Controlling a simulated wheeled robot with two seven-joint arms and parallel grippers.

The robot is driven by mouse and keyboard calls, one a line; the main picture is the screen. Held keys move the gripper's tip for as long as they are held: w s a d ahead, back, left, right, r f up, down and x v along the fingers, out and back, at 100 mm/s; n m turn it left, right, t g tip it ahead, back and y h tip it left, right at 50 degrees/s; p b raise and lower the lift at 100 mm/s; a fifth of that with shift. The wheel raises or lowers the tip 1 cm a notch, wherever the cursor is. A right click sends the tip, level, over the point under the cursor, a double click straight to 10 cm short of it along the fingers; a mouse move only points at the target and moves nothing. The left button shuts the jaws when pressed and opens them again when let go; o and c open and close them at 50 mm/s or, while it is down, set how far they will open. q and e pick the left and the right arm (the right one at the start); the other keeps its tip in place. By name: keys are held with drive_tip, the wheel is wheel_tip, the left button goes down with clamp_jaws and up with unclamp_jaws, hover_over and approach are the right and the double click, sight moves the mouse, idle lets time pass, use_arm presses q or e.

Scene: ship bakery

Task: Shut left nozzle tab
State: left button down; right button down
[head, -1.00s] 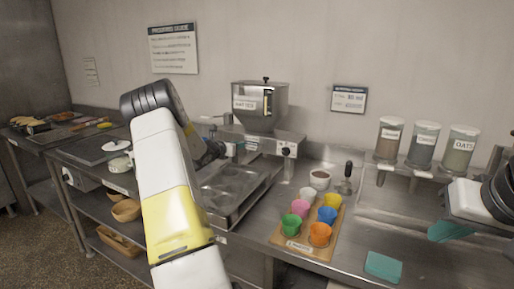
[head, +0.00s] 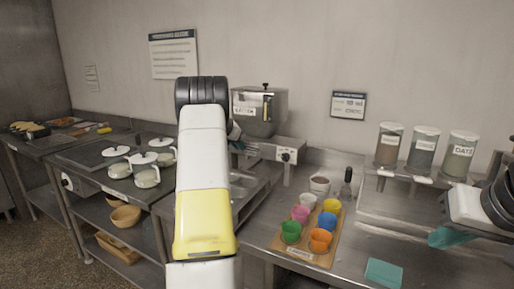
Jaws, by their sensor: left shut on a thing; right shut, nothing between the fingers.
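The dispenser (head: 284,153) stands against the back wall with its steel hopper (head: 263,105) on top. Its left end, where the left nozzle is, is mostly behind my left arm, so the left tab cannot be made out. My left gripper (head: 236,133) just shows past my arm at the dispenser's left end. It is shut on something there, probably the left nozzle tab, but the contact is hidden.
A wooden board (head: 300,251) holds several coloured cups. A teal cloth (head: 383,272) lies on the front counter. Three labelled canisters (head: 424,148) stand at the right. White-lidded pots (head: 146,173) stand on the left counter. A steel tray (head: 243,190) is partly hidden below the dispenser.

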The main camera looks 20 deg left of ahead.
use_arm(q)
drive_tip(key=shift+w+r+g, duration=0.1)
drive_tip(key=shift+r+g, duration=0.1)
drive_tip(key=shift+g, duration=0.2)
drive_tip(key=c, duration=1.4)
unclamp_jaws()
drive_tip(key=shift+o, duration=0.2)
drive_tip(key=v, duration=0.7)
drive_tip(key=shift+s+r, duration=0.25)
